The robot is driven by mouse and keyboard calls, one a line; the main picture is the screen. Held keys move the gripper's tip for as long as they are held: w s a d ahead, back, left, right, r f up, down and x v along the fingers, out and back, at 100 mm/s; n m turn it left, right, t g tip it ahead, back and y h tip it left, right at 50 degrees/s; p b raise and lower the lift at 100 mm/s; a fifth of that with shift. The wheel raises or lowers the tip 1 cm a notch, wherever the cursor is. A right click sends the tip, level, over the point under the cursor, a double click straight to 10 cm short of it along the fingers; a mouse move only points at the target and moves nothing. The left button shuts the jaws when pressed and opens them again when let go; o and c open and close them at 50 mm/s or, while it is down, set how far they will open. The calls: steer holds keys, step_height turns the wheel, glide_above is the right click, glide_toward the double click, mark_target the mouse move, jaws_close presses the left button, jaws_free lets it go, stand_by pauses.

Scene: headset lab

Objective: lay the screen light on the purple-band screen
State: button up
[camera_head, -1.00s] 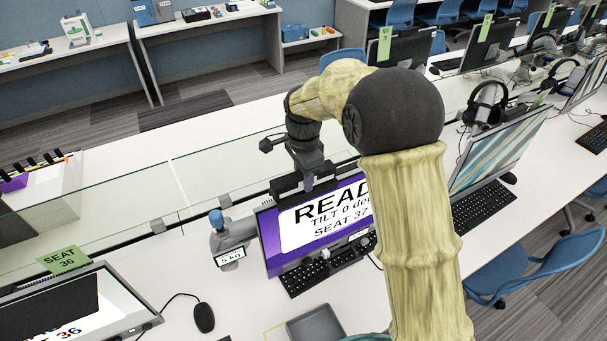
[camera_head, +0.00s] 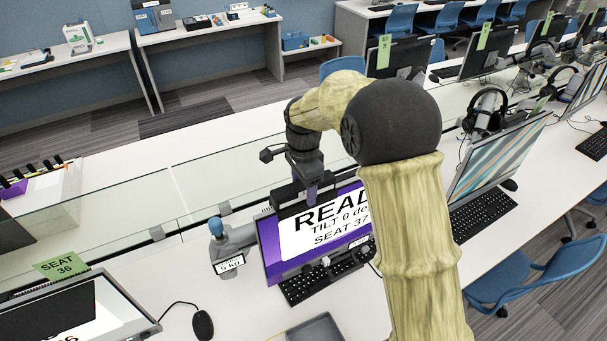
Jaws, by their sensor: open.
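The purple-band screen (camera_head: 272,246) stands on the white desk in the middle, with large text on a white panel. My arm hides its right part. A dark bar, which looks like the screen light (camera_head: 290,206), lies along the screen's top edge. My gripper (camera_head: 311,192) is open and points down at this bar, at the top of the screen. The fingers overlap the bar in the picture. I cannot tell whether they touch it.
A grey stand with a blue cap and a "5 kg" label (camera_head: 229,265) is left of the screen. A keyboard (camera_head: 302,287) lies below it and a grey tray (camera_head: 316,331) nearer. A glass divider (camera_head: 215,190) runs behind. Another screen (camera_head: 497,155) stands to the right.

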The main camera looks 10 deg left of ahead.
step_height(320, 180, up, 18)
steer(key=b, duration=0.3)
steer(key=shift+f, duration=0.2)
stand_by(0.6)
steer(key=d+f+n+b, duration=0.1)
steer(key=d+f+n, duration=0.2)
steer(key=d+f, duration=0.55)
steer(key=s+d+f+n+t+b, duration=0.2)
steer(key=s+d+f+n, duration=0.5)
steer(key=s+d+f, duration=0.7)
steer(key=s+d, duration=0.2)
steer(key=s, duration=0.1)
steer(key=shift+s+d+f+n+t+b, duration=0.2)
steer(key=shift+d+f+n+t+b, duration=0.1)
steer(key=shift+d+f, duration=0.05)
